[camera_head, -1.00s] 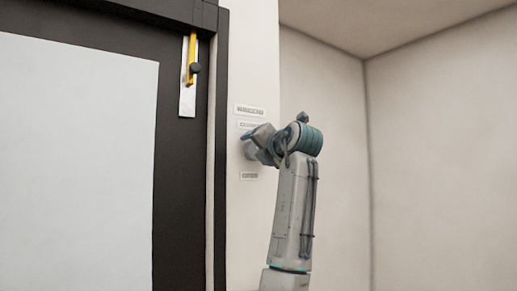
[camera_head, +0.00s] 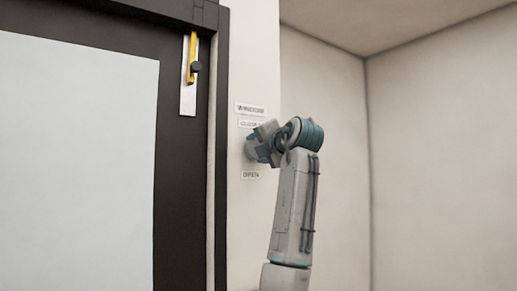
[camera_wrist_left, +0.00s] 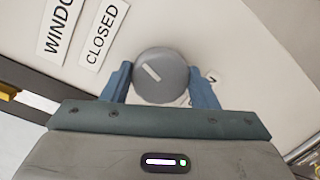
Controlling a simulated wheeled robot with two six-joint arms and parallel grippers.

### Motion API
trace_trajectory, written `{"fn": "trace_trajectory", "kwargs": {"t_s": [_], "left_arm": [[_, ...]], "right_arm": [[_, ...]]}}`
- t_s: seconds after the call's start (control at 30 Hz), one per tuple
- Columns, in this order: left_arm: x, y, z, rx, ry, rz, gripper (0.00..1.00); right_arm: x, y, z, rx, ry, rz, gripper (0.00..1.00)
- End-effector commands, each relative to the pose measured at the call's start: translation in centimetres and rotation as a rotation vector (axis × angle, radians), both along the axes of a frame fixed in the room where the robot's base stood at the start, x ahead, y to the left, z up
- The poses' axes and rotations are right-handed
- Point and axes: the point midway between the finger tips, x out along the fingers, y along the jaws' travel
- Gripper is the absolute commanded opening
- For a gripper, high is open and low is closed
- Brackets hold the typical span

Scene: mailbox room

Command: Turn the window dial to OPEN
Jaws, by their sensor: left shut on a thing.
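The window dial (camera_wrist_left: 160,77) is a round grey knob on the pale wall, with a short white mark on its face. In the left wrist view the mark lies left of the knob's centre, towards the upper left. My left gripper (camera_wrist_left: 161,80) is shut on the dial, one blue finger on each side. In the head view the left gripper (camera_head: 253,148) mostly hides the dial. The CLOSED label (camera_head: 250,124) is above it, partly covered, and the OPEN label (camera_head: 251,175) is below it. The right gripper is out of view.
A WINDOW label (camera_head: 251,108) sits above the CLOSED label. A dark-framed panel (camera_head: 180,160) with a yellow handle (camera_head: 192,58) and dark knob is to the left. Bare wall (camera_head: 440,160) lies to the right.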

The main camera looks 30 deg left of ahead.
Motion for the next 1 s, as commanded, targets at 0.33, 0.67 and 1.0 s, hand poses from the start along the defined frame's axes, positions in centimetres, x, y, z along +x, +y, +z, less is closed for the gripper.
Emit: {"fn": "trace_trajectory", "kwargs": {"t_s": [0.33, 0.67, 1.0], "left_arm": [[0.13, -0.08, -0.12, 0.124, 0.307, -0.001, 0.31], [0.18, -0.12, -0.20, 0.243, 0.597, -0.001, 0.31], [0.25, -0.14, -0.33, 0.367, 0.896, -0.003, 0.31]], "right_arm": [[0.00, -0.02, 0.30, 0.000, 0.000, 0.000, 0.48], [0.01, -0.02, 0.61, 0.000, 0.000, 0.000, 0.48], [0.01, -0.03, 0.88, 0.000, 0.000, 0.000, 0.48]]}}
